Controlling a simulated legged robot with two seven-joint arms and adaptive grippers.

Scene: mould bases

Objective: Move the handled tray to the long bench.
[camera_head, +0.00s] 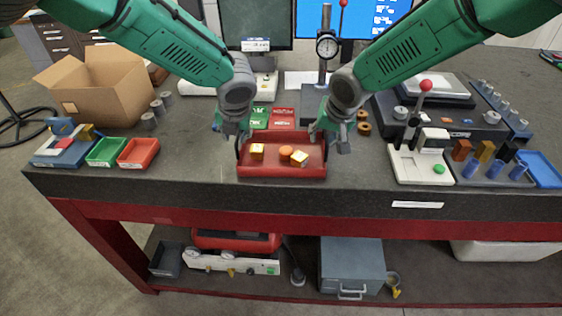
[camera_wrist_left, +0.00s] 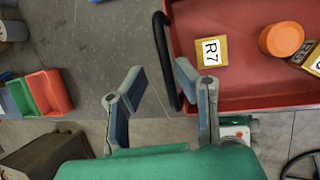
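The handled tray (camera_head: 270,171) is red and sits on a dark workbench top (camera_head: 200,168). It holds two yellow blocks (camera_head: 257,149) (camera_head: 299,157) and an orange round piece (camera_head: 285,152). In the left wrist view, its red floor (camera_wrist_left: 245,82) and black side handle (camera_wrist_left: 162,50) show. My left gripper (camera_head: 231,133) is open at the tray's left end; in the wrist view its spread fingers (camera_wrist_left: 160,78) appear on either side of the handle line, without visible grip. My right gripper (camera_head: 329,134) looks open at the tray's right end. I cannot identify a separate long bench.
A cardboard box (camera_head: 98,95) and green and red bins (camera_head: 138,152) stand left. A dial gauge stand (camera_head: 326,50) and monitors are behind. Bare bench lies either side of the tray.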

